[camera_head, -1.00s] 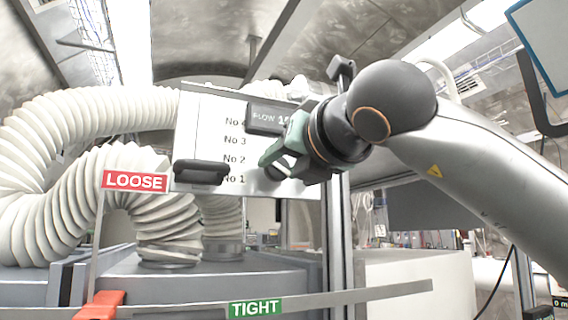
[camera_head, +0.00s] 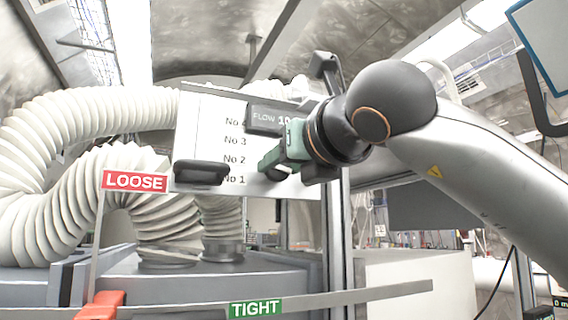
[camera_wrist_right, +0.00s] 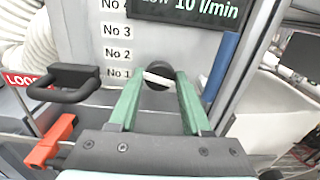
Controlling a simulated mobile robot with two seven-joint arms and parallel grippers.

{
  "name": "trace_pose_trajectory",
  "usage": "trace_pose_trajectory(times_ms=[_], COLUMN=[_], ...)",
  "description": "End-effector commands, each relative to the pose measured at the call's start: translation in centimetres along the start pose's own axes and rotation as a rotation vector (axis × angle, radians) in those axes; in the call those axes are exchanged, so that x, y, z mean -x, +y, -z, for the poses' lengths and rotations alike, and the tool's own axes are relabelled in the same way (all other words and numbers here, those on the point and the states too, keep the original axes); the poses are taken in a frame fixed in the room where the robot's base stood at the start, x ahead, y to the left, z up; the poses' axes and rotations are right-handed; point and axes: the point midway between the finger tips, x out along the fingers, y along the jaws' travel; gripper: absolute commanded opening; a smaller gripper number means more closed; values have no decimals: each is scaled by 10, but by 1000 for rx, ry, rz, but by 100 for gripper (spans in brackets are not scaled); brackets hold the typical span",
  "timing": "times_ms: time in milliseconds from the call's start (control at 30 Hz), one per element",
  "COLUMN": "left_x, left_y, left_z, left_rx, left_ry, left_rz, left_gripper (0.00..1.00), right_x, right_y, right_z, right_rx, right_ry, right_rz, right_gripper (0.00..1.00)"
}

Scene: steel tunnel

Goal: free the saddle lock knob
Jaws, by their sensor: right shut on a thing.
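My right gripper (camera_head: 277,162) is at the white panel (camera_head: 208,125), its green fingers pointing at the panel face. In the right wrist view the fingers (camera_wrist_right: 159,76) are on both sides of a round dark knob (camera_wrist_right: 157,80) with a white bar, just right of the "No 1" label. In the head view the fingers partly hide this knob. A red grip (camera_head: 101,305) sits low at left, below the red LOOSE sign (camera_head: 135,181); the green TIGHT sign (camera_head: 256,307) is to its right. No label names either as the saddle lock knob. My left gripper is not in view.
A black handle (camera_head: 201,172) sticks out of the panel left of my gripper. A flow display (camera_head: 277,119) above reads 10 l/min in the wrist view. White ribbed hoses (camera_head: 95,112) fill the left. A grey rail (camera_head: 385,291) crosses low in front.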

Motion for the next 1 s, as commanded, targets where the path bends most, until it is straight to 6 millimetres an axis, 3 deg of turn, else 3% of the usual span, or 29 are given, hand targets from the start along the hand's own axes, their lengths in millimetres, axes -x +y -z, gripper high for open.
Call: trace_pose_trajectory(times_ms=[1000], left_x=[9], left_y=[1], left_z=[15], left_rx=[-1], left_ry=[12], left_rz=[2], left_gripper=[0], right_x=[0], right_y=[2], right_z=[0], right_rx=[966], right_ry=[0], right_rz=[-1], right_gripper=[0])
